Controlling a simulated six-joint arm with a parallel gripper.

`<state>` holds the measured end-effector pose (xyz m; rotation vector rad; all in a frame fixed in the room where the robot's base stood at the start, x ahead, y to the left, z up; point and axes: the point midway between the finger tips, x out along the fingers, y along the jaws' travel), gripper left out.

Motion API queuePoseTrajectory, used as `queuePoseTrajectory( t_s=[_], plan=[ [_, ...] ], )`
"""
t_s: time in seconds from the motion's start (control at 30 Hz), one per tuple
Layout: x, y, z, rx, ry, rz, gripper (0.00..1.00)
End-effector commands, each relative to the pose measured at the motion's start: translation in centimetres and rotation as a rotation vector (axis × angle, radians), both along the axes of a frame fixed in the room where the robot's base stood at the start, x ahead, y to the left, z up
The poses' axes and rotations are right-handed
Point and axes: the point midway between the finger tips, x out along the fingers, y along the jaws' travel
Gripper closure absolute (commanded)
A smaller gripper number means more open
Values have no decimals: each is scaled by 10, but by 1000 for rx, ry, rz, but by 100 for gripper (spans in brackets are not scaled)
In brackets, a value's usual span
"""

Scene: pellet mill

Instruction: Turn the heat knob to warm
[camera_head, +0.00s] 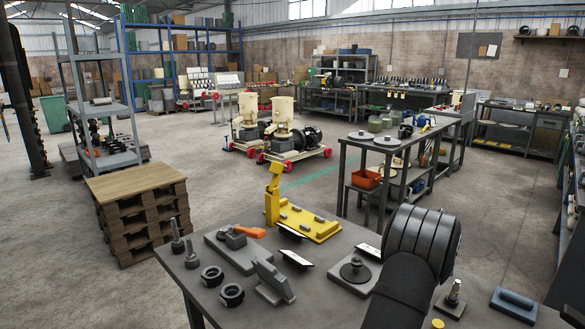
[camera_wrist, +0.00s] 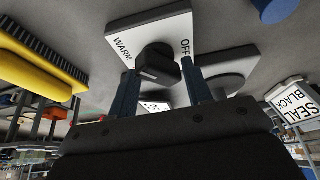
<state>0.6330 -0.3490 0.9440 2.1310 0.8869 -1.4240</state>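The heat knob (camera_wrist: 158,66) is a dark block-shaped knob on a white plate (camera_wrist: 160,22) marked WARM and OFF in the wrist view. WARM is to the left of the knob and OFF to the right. My gripper (camera_wrist: 161,72) has its two dark blue fingers apart, and the knob shows between their tips. A gap shows by the right finger; the left tip looks close to the knob, and I cannot tell if it touches. Which label the knob points at is unclear. In the head view I cannot make out the knob or my fingers; my dark arm covers part of the bench.
In the wrist view, a grey plate with a disc (camera_wrist: 228,84), a SEAL BLACK sign (camera_wrist: 294,106), a yellow block with dark bristles (camera_wrist: 35,72) and a blue object (camera_wrist: 276,10) are nearby. In the head view, a yellow fixture (camera_head: 308,224) and black rings stand on the bench (camera_head: 210,296).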

Motion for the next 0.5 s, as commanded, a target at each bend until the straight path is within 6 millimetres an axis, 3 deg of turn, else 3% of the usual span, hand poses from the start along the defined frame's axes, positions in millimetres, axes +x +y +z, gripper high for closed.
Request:
queuePoseTrajectory(
  t_s=[0.07, 0.2, 0.37, 0.5],
  plan=[
    [0, 0, 0, 0, 0, 1, 55],
    [0, 0, 0, 0, 0, 1, 31],
    [-1, 0, 3, -3, 2, -11, 31],
    [-6, 1, 24, -14, 14, -110, 31]
  ],
)
